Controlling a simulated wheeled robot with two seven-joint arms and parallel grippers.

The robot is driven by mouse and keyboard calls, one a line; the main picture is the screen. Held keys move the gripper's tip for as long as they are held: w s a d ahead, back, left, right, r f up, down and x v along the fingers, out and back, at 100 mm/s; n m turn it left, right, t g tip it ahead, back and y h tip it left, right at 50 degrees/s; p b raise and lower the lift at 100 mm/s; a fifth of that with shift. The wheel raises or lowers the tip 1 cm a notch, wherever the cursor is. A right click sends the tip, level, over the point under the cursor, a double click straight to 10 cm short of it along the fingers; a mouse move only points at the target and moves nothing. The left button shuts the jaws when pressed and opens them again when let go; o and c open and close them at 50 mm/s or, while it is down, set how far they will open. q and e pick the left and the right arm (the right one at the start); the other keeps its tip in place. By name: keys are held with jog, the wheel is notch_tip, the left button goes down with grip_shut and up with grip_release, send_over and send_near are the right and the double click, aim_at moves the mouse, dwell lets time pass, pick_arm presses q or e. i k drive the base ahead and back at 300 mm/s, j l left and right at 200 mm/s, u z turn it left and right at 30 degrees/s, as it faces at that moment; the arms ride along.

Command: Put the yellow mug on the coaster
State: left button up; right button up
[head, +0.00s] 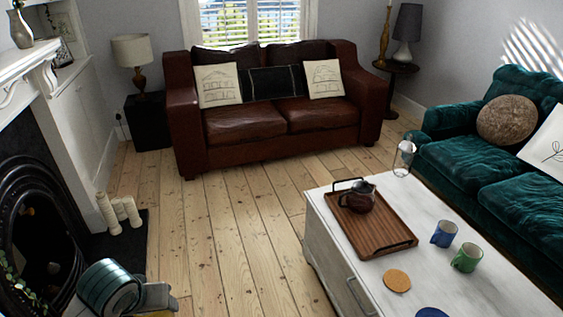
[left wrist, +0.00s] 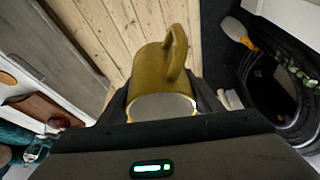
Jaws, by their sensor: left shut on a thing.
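The yellow mug (left wrist: 158,68) is held between the fingers of my left gripper (left wrist: 163,97) in the left wrist view. Its handle points up and to the right, and its pale opening faces the gripper. Part of my left arm shows at the lower left of the head view, over the floor and well left of the coffee table; the mug is not clearly visible there. The round cork coaster (head: 397,280) lies bare on the white coffee table, near the front edge of the wooden tray. My right gripper is in neither view.
The white coffee table (head: 330,238) holds a wooden tray (head: 388,236) with a dark teapot (head: 361,198), a blue mug (head: 444,234), a green mug (head: 467,257), a glass (head: 403,158) and a blue item (head: 431,312). Open floorboards (head: 235,225) separate it from the fireplace (head: 35,225).

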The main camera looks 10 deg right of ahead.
aim_at(394, 276)
jog(key=i+z, duration=0.25)
jog(key=z, duration=0.2)
jog(key=i+j+z, duration=0.1)
jog(key=z, duration=0.35)
jog(key=i+j+z, duration=0.25)
jog(key=z, duration=0.2)
jog(key=i+j+z, duration=0.15)
jog(key=z, duration=0.3)
jog(key=i+j+z, duration=0.3)
jog(key=z, duration=0.15)
jog(key=i+j+z, duration=0.15)
jog(key=j+z, duration=0.15)
jog(key=z, duration=0.15)
